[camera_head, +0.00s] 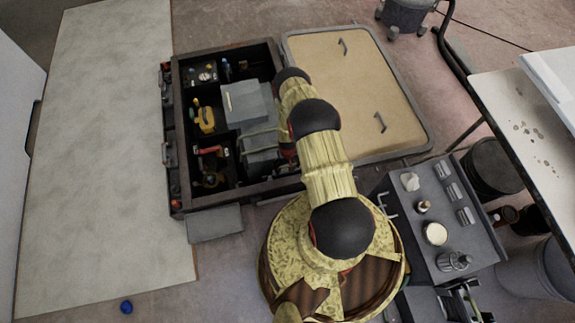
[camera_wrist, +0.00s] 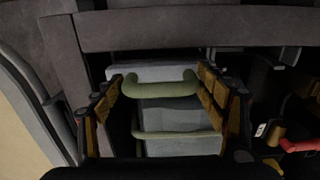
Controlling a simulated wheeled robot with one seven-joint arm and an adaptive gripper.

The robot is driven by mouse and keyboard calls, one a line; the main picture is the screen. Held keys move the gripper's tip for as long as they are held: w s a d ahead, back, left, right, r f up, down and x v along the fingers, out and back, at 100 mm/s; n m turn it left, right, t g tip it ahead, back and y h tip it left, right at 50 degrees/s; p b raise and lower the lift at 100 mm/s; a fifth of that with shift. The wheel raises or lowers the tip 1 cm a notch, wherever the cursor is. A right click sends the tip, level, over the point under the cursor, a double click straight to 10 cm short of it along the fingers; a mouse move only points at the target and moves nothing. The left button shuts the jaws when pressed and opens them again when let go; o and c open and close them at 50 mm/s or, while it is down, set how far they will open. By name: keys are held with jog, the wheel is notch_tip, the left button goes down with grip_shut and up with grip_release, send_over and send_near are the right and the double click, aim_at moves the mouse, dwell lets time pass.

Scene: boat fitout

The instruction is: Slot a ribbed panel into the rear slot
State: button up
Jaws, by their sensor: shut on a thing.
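In the wrist view my gripper (camera_wrist: 162,80) has its two fingers on either side of an olive-green bar (camera_wrist: 160,88), which spans between them. I take this bar as part of the ribbed panel. Below it are a grey face (camera_wrist: 180,118) and a second green bar (camera_wrist: 180,135). In the head view the grey piece (camera_head: 262,143) with green bars lies inside the black case (camera_head: 182,200), partly behind my arm. A lighter grey block (camera_head: 248,101) stands beside it. My gripper is mostly hidden by my arm there. I cannot make out the rear slot or whether the panel is seated.
The case's left compartments hold a yellow tool (camera_head: 204,118) and a red tool (camera_head: 211,150). A beige-lined lid (camera_head: 350,100) lies right of the case. A grey cart (camera_head: 430,265) with small parts stands at lower right. A pale board (camera_head: 95,130) at left is clear.

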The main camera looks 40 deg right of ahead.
jog(key=shift+f, duration=2.4)
jog(key=o, duration=1.9)
jog(key=shift+w+r, duration=0.1)
jog(key=shift+r, duration=0.5)
notch_tip(320, 180, up, 11)
jog(key=shift+f, duration=0.2)
jog(key=shift+r, duration=0.1)
